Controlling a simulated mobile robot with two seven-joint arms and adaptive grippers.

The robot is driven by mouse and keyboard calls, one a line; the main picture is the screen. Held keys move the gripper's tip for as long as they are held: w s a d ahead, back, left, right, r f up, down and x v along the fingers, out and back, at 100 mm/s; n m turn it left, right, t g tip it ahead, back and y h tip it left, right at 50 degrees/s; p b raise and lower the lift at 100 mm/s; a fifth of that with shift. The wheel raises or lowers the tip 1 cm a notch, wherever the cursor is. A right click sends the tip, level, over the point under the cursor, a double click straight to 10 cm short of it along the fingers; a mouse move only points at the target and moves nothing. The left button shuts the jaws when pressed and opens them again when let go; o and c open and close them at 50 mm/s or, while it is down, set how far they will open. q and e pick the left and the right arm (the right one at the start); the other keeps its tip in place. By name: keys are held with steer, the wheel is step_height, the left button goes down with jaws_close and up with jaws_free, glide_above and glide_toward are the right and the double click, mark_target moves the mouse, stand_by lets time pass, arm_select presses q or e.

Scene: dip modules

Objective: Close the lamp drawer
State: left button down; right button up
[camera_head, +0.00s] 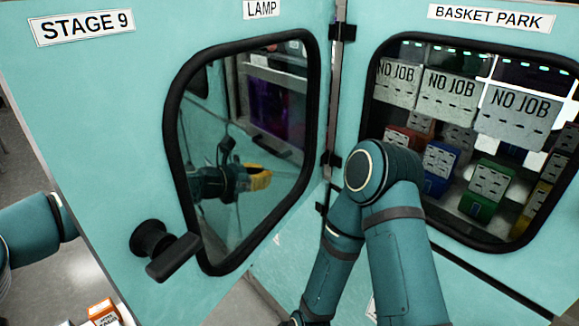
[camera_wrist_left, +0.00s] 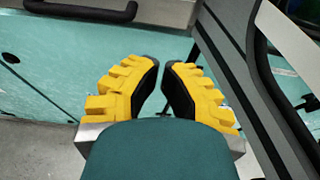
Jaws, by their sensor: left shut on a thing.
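A teal door (camera_head: 95,130) with the labels STAGE 9 and LAMP fills the left of the head view. It has a dark-framed window and a black knob handle (camera_head: 165,250). It stands swung out at an angle from the neighbouring panel. My left arm passes behind it, and my left gripper (camera_head: 262,180) shows through the window, with yellow fingers. In the left wrist view, the left gripper (camera_wrist_left: 160,80) has its fingertips close together; what lies between them I cannot make out. My right gripper is not in view. I cannot pick out a separate lamp drawer.
The BASKET PARK panel (camera_head: 375,35) stands to the right, with NO JOB cards and coloured boxes behind its window. My other arm bends up in front of it. An orange-and-white box (camera_head: 103,312) is at the bottom left. A black bar handle (camera_wrist_left: 80,10) shows in the wrist view.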

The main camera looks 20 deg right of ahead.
arm_select(q)
steer(key=x, duration=1.1)
steer(key=shift+w+d+r, duration=0.15)
steer(key=shift+d+r, duration=0.15)
steer(key=shift+d, duration=0.1)
